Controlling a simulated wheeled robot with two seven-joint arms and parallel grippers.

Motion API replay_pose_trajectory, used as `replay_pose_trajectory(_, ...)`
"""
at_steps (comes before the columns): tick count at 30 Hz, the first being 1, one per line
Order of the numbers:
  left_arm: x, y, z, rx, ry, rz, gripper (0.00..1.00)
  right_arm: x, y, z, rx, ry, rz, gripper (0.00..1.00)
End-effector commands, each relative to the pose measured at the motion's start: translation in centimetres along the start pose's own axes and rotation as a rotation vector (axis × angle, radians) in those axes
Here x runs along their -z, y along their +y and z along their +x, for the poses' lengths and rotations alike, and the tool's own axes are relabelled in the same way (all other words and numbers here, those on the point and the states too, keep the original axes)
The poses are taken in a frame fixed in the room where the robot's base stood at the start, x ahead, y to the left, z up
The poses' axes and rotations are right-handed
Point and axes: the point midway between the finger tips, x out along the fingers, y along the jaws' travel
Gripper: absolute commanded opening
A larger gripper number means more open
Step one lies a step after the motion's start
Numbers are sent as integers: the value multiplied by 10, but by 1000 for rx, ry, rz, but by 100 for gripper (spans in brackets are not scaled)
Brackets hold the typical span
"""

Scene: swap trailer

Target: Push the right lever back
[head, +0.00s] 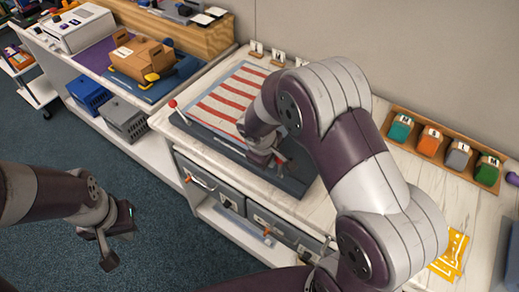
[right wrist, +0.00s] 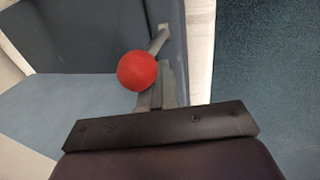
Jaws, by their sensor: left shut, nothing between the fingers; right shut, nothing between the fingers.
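A red ball knob (right wrist: 137,71) on a thin metal lever rod (right wrist: 159,42) shows close up in the right wrist view. My right gripper (right wrist: 161,85) is shut and empty, its fingers right beside the knob; I cannot tell whether they touch. In the head view my right gripper (head: 266,152) is low over the right part of the dark board, and my arm hides the right lever there. The left lever's red knob (head: 172,103) stands upright at the board's left end. My left gripper (head: 118,243) is shut and empty, over the floor.
A red-and-white striped panel (head: 228,97) lies behind on the counter. Drawers with handles (head: 200,182) are below the counter's front edge. A wooden rack (head: 446,146) with several coloured blocks stands at right. A cardboard box (head: 142,58) sits at back left.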

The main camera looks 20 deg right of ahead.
Motion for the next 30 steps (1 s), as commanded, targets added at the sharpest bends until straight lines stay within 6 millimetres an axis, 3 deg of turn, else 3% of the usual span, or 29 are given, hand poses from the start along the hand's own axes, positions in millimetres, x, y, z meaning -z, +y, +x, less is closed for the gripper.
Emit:
replay_pose_trajectory(4,-1,0,6,0,0,0,0,-46,0,2,0,-3,5,0)
replay_pose_trajectory(16,0,0,2,0,0,0,0,-39,0,-1,1,-2,0,0)
replay_pose_trajectory(25,2,0,-18,0,0,0,0,-20,7,-22,0,0,0,0)
replay_pose_trajectory(28,4,0,-31,0,0,0,0,-18,6,-39,-1,2,0,0)
replay_pose_trajectory(30,6,0,-46,0,0,0,0,-18,4,-61,-1,4,-1,0)
